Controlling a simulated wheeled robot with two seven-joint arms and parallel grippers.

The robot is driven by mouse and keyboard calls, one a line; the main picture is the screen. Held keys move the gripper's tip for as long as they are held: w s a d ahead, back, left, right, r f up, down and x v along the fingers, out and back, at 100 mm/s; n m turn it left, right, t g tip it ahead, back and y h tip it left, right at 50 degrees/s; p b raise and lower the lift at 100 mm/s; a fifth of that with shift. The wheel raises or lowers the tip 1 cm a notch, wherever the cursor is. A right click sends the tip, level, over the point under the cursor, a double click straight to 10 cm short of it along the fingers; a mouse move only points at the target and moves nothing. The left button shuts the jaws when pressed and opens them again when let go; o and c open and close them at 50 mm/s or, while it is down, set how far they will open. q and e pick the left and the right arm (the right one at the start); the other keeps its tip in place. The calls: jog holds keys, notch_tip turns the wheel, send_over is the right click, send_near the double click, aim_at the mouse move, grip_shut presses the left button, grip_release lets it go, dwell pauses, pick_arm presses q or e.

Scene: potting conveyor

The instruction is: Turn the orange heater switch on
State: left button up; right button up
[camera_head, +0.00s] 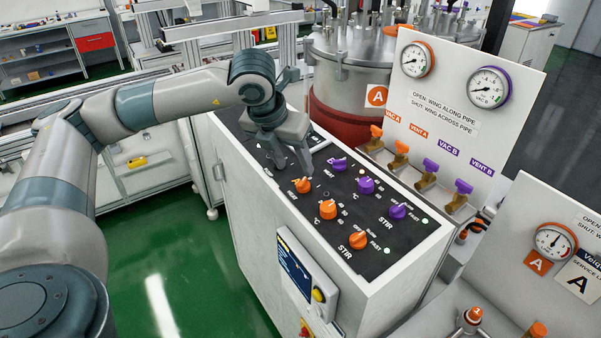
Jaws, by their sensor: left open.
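The orange heater switch (302,186) is a knob on the black top panel of the white control cabinet, at the panel's near left. A partly readable white label lies beside it. My left gripper (294,168) points down just above and behind this switch, with its fingers apart and nothing between them. I cannot tell whether a fingertip touches the knob. My right gripper is not in view.
Close by are a purple heat knob (338,165), an orange temperature knob (327,209), a purple temperature knob (366,185), an orange stir knob (358,239) and a purple stir knob (398,211). A steel vessel (345,55) stands behind. A gauge board (455,110) rises at right.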

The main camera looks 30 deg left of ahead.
aim_at(302, 182)
pick_arm(q)
jog(key=p+x, duration=0.2)
jog(key=x, duration=0.5)
jog(key=shift+f, duration=0.15)
jog(key=c, duration=1.1)
